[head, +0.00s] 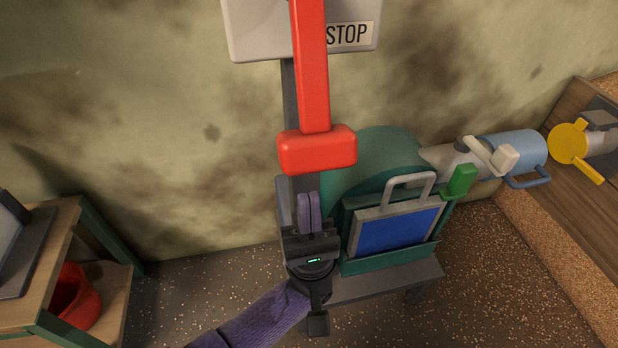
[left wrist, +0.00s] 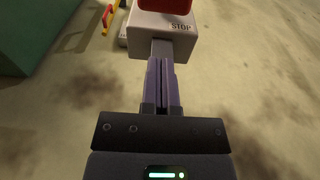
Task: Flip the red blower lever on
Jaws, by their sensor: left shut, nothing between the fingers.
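The red lever (head: 314,75) hangs down from a pale box (head: 256,30) with a STOP label. Its thick crossbar handle (head: 317,150) is at the lower end. My left gripper (head: 308,199) points up just below the handle in the head view, its purple fingers together and empty. I cannot tell whether the fingertips touch the handle. In the left wrist view, the shut fingers (left wrist: 160,66) point toward the STOP box (left wrist: 163,32), with a red part (left wrist: 164,5) cut off at the top edge. My right gripper is not in view.
A green rounded housing (head: 370,150) with a blue-panelled, handled drawer (head: 397,231) stands behind my left gripper. A green lever (head: 461,180), a light blue cylinder (head: 512,152) and a yellow valve (head: 567,143) are at right. A shelf with a red bucket (head: 75,296) is at left.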

